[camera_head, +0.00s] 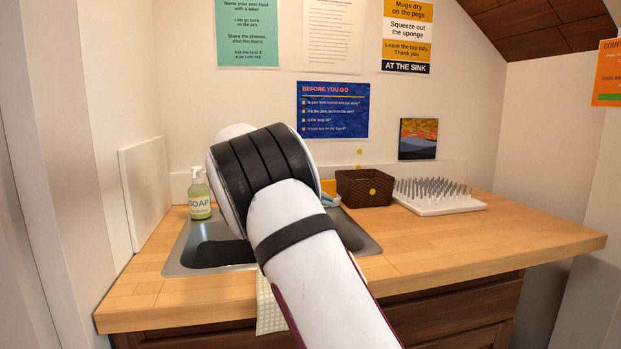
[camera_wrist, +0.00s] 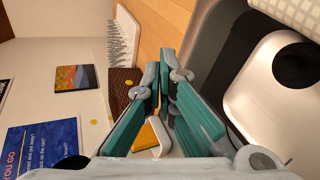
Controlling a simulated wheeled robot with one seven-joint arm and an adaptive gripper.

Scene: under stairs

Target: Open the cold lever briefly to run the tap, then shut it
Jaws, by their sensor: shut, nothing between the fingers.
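The tap and its cold lever cannot be made out in either view; in the head view my arm covers the back of the sink. The metal sink (camera_head: 178,262) is set in the wooden counter, and its basin (camera_wrist: 243,118) fills the right of the wrist view. My gripper (camera_wrist: 166,62) shows in the wrist view with its two teal fingers brought together and nothing held. The head view hides it behind my arm. Below the left finger in the wrist view are a yellow block (camera_wrist: 145,138) and a pale rounded piece I cannot identify.
A soap bottle (camera_head: 199,195) stands at the sink's left. A brown basket (camera_head: 364,187) and a white pegged rack (camera_head: 437,208) stand right of the sink. A checked cloth (camera_head: 270,308) hangs at the front. The counter's right side (camera_head: 510,238) is clear.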

